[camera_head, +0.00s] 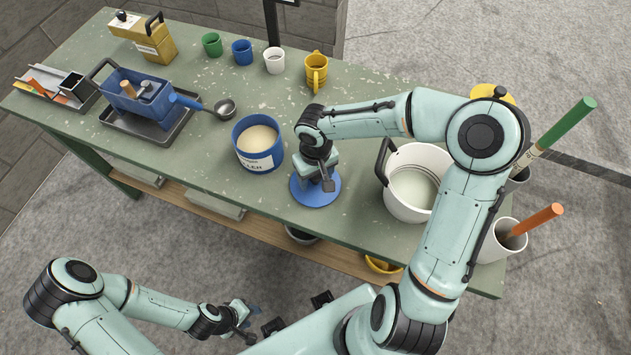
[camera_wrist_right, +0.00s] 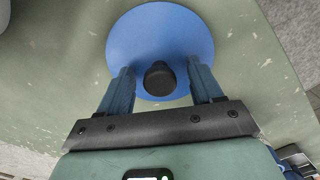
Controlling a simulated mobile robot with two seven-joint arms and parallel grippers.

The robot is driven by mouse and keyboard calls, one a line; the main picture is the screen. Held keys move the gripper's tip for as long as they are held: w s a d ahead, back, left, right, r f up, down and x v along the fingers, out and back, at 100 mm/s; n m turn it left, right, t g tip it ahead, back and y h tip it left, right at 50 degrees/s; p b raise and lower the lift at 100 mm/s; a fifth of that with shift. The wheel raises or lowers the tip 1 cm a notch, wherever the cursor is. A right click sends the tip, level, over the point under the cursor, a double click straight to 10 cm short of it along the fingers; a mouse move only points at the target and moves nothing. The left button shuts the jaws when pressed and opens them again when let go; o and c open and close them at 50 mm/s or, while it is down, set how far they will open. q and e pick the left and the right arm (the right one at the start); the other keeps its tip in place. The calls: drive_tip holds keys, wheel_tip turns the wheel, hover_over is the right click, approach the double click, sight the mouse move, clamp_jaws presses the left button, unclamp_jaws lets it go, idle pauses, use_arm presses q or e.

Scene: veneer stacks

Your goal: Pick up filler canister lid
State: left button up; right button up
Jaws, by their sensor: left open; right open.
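The filler canister lid (camera_head: 319,198) is a flat blue disc lying on the green table beside the blue filler canister. In the right wrist view the lid (camera_wrist_right: 135,38) shows a black knob (camera_wrist_right: 159,78) at its middle. My right gripper (camera_head: 322,180) is above the lid, its open fingers (camera_wrist_right: 162,82) on either side of the knob, with gaps to both. The blue filler canister (camera_head: 244,154) stands open with pale filler inside. My left gripper (camera_head: 246,312) is open and empty, low in front of the table.
A white pot (camera_head: 405,210) with a black handle stands right of the lid. Several small cups line the back, with a yellow one (camera_head: 316,72) nearest.

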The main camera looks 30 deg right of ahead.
drive_tip(key=c, duration=1.1)
drive_tip(key=shift+r, duration=0.15)
